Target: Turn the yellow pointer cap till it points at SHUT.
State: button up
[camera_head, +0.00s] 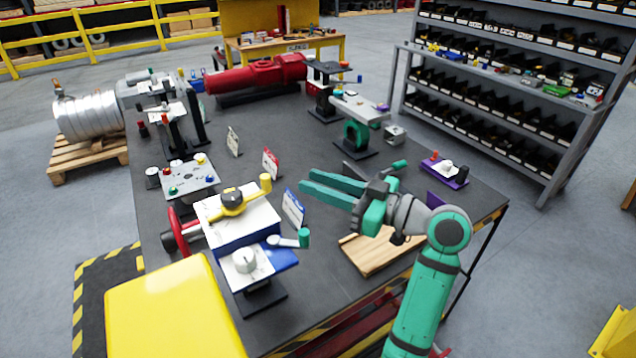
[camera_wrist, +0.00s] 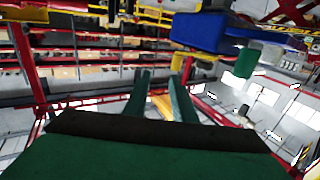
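The yellow pointer cap (camera_head: 238,205) sits on the white top plate (camera_head: 262,222) of a blue-bodied actuator in the head view. It has a dark round centre and a yellow arm with an upright knob (camera_head: 265,182) towards the upper right. The SHUT lettering is too small to read. My gripper (camera_head: 308,180) is to the right of the knob, apart from it, with its green fingers pointing left. The fingers are apart with nothing seen between them. In the wrist view the fingers (camera_wrist: 160,82) are also apart; a blurred yellow shape behind them cannot be identified.
A red handwheel (camera_head: 174,234) is left of the actuator. Small upright signs (camera_head: 293,208) stand between actuator and gripper. A wooden board (camera_head: 368,252) lies below my arm. A yellow block (camera_head: 170,310) fills the lower left.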

jog(key=v, duration=1)
jog(key=shift+s+d, duration=0.25)
